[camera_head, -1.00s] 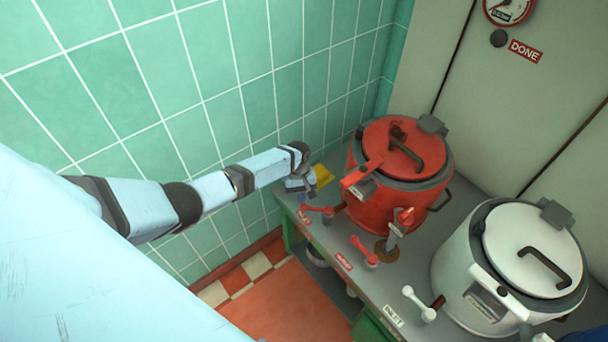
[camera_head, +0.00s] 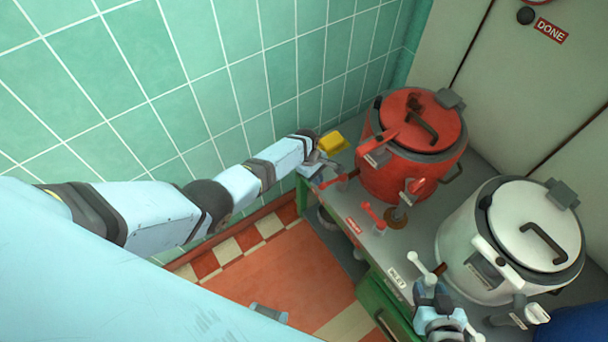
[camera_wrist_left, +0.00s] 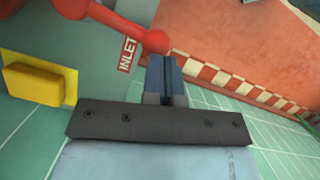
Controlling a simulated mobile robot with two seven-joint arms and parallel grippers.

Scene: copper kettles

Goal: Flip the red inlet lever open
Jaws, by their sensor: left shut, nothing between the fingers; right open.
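The red inlet lever (camera_head: 341,182) is on the counter's near left corner, in front of the red kettle (camera_head: 405,175). In the left wrist view its round red knob (camera_wrist_left: 155,41) lies just beyond the fingertips, beside the INLET label (camera_wrist_left: 127,54). My left gripper (camera_head: 319,183) is at the lever's left end. Its blue fingers (camera_wrist_left: 166,75) are shut together with nothing between them. I cannot tell whether they touch the knob. My right gripper (camera_head: 432,290) is open at the counter's front edge, close to the white kettle's lever (camera_head: 424,268).
A yellow block (camera_head: 332,142) lies behind my left gripper near the tiled wall. A second red lever (camera_head: 373,214) and a red tap (camera_head: 412,188) stand in front of the red kettle. The white kettle (camera_head: 480,265) is to the right. Open floor lies left of the counter.

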